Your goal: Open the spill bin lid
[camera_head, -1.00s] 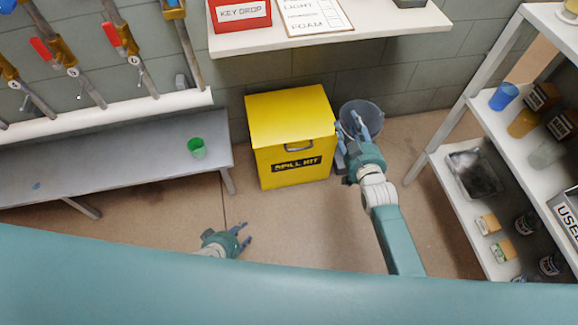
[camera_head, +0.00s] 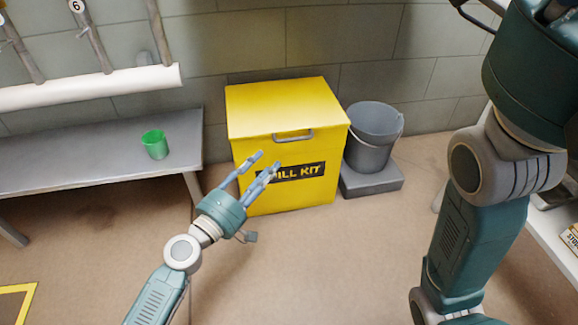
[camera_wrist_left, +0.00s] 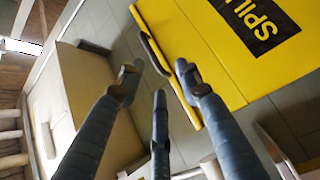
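The yellow spill bin (camera_head: 262,180) stands on the floor against the wall, with a black label on its front. Its lid (camera_head: 285,105) is down, and a grey handle (camera_head: 293,136) sits at the lid's front edge. My left gripper (camera_head: 264,165) is in front of the bin, below and left of the handle, its fingers spread and empty. In the left wrist view the open fingers (camera_wrist_left: 157,85) point toward the bin (camera_wrist_left: 225,60) and the handle (camera_wrist_left: 154,54), apparently without gripping it. My right arm rises at the right; its fingers are out of view.
A grey bucket (camera_head: 373,140) stands on a grey base (camera_head: 371,180) right of the bin. A bench (camera_head: 90,155) with a green cup (camera_head: 155,144) is at the left. White shelving (camera_head: 552,226) is partly visible behind my right arm. The floor before the bin is clear.

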